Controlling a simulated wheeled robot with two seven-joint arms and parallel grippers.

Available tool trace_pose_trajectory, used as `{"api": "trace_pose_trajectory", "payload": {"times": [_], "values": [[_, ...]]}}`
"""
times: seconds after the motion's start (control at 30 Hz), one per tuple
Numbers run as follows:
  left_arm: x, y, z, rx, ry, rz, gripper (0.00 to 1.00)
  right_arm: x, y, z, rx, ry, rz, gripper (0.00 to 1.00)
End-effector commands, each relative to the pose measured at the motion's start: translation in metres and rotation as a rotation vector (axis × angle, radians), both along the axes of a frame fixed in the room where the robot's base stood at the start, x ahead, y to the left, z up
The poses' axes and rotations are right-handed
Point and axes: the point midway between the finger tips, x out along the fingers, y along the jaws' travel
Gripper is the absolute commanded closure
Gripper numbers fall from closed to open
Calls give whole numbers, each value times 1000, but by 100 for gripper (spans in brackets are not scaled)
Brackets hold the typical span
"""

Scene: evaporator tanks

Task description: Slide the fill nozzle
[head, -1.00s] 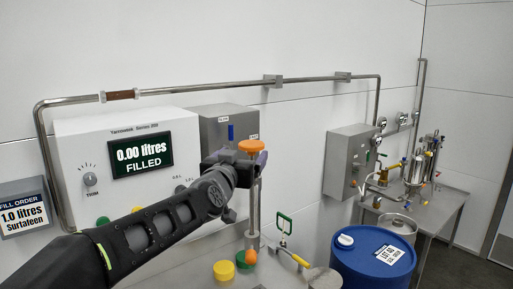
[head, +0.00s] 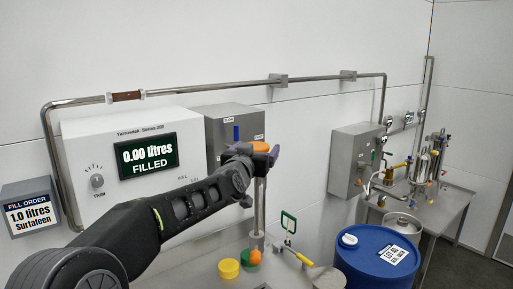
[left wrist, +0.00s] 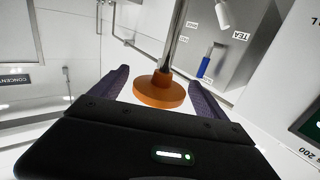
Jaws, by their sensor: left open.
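An orange round cap (head: 261,147) sits at the top of an upright steel post (head: 259,208) by the grey wall box; I take it for the fill nozzle's handle. My left gripper (head: 258,154) is open at the cap's height and partly hides it. In the left wrist view, the orange cap (left wrist: 160,90) with its steel rod (left wrist: 176,40) lies between the two spread purple fingers of my left gripper (left wrist: 160,84). I cannot tell whether either finger touches it. The filler panel's display (head: 147,156) reads 0.00 litres FILLED. My right gripper is not in view.
A yellow cup (head: 229,268), an orange ball (head: 255,257) and a green-framed tag (head: 289,222) are near the post's foot. A blue drum (head: 376,262) stands at right. A steel pipe (head: 200,88) runs along the wall, and a grey box (head: 234,125) stands behind the cap.

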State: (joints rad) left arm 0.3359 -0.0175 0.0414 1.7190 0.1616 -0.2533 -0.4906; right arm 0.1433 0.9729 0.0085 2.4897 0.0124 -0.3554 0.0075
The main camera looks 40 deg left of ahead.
Motion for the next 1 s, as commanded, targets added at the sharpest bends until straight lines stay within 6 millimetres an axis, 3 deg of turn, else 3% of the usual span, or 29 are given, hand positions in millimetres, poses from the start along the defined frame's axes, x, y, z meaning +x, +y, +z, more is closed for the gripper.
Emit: {"api": "trace_pose_trajectory", "payload": {"times": [0.23,1.0], "values": [[0,0,0,0,0,1,16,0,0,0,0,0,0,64],[0,0,0,0,0,0,79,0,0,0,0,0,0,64]]}}
